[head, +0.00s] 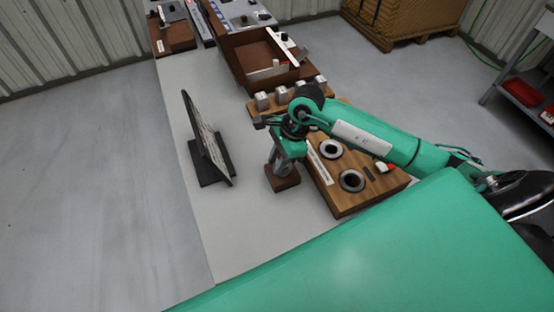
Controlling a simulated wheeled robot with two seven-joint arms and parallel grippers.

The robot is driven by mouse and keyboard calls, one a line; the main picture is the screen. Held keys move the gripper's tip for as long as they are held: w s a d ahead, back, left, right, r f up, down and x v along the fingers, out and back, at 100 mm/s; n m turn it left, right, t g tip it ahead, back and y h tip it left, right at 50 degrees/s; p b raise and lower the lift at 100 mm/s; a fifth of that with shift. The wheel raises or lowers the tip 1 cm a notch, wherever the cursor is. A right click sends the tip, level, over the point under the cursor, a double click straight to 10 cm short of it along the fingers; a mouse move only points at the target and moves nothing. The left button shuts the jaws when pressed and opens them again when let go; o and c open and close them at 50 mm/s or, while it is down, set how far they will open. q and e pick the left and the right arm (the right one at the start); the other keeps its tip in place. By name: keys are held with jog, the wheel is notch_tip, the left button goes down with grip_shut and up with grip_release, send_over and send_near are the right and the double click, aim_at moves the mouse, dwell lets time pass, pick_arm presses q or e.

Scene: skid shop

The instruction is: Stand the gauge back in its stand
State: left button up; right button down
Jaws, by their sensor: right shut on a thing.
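My right gripper (284,166) points down over a small dark brown block (284,184), which looks like the stand. It is shut on a small grey piece that I take to be the gauge. The gripper and wrist hide most of that piece, and I cannot tell whether it is seated in the block or just above it. My left gripper is not in view.
Right of the gripper is a wooden block (385,190) with two dark-centred rings and a red-and-white piece. A dark tilted panel (205,140) stands at left. Behind are small grey blocks and a brown open tray (237,60). The front tabletop (235,235) is clear.

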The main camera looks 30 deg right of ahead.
jog(key=shift+f+b, duration=0.7)
jog(key=shift+b, duration=0.05)
dwell(0.5)
jog(key=c, duration=0.7)
grip_release()
jog(key=shift+r, duration=0.1)
notch_tip(320, 180, up, 9)
jog(key=p, duration=0.4)
dwell(0.3)
dwell(0.4)
